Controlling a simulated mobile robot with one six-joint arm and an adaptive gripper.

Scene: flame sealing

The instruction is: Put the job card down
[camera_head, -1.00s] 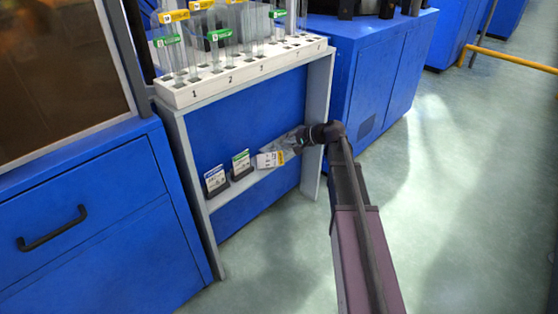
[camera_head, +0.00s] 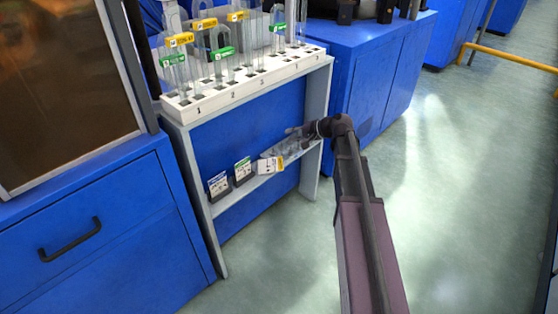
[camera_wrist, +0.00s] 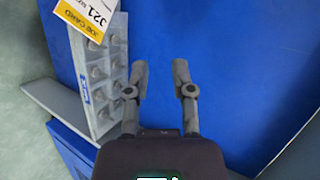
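Two other cards, one blue-topped (camera_head: 219,186) and one green-topped (camera_head: 243,171), stand in dark holders on the shelf (camera_head: 228,200). A grey block with several round caps (camera_wrist: 103,85) lies near the left finger. The white tube rack (camera_head: 215,100) is above. Floor at right is clear.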

